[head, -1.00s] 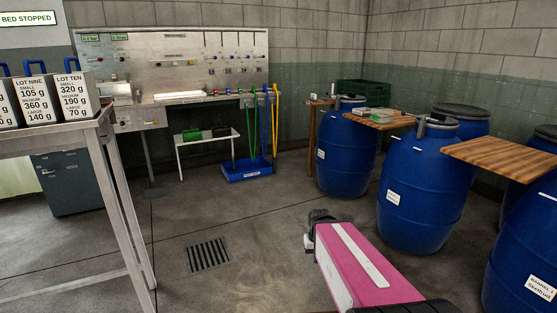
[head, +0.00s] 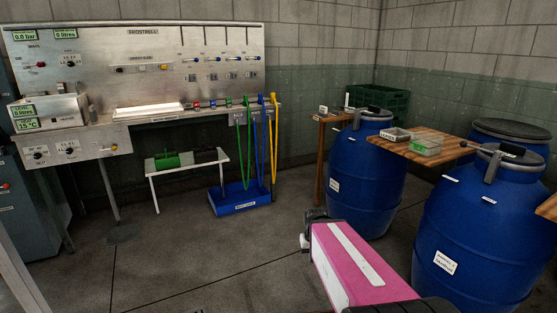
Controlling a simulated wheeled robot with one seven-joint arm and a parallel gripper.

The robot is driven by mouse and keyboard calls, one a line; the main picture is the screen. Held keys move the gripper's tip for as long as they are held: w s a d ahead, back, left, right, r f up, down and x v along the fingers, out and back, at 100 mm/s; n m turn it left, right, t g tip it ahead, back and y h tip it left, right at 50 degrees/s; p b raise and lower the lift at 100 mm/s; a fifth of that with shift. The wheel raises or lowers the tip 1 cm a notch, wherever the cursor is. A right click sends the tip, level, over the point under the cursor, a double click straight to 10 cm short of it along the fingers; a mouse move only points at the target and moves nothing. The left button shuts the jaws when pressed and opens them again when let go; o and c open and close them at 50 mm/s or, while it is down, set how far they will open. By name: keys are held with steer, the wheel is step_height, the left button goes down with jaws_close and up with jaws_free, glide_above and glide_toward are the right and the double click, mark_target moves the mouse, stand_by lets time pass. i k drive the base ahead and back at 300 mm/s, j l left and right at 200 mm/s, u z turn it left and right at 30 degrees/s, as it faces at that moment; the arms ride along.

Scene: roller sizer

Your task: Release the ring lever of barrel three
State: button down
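A blue barrel (head: 368,190) with a dark lid stands by the back right corner. A grey ring lever (head: 357,119) shows at the left of its lid rim. A nearer blue barrel (head: 478,235) stands at the right, with a grey ring lever (head: 492,167) at its lid rim. Both labels are too small to read surely, so I cannot tell which is barrel three. My gripper (head: 313,229) is at the far end of my pink arm, in front of the barrels in the picture and apart from both levers. Its fingers are not clear.
A wooden board (head: 400,147) with small trays (head: 426,146) lies between the barrels. Another dark-lidded barrel (head: 512,130) and a green crate (head: 385,103) stand behind. A steel control panel (head: 140,60), a low white bench (head: 185,168) and a blue hose tray (head: 240,201) are left. The middle floor is open.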

mark_target(342, 107)
steer(key=i+z, duration=0.15)
steer(key=i, duration=0.3)
steer(key=i+j+z, duration=0.2)
steer(key=i, duration=0.25)
steer(key=i+j+z, duration=0.15)
steer(key=i, duration=0.25)
steer(key=i+j+z, duration=0.15)
steer(key=i, duration=0.3)
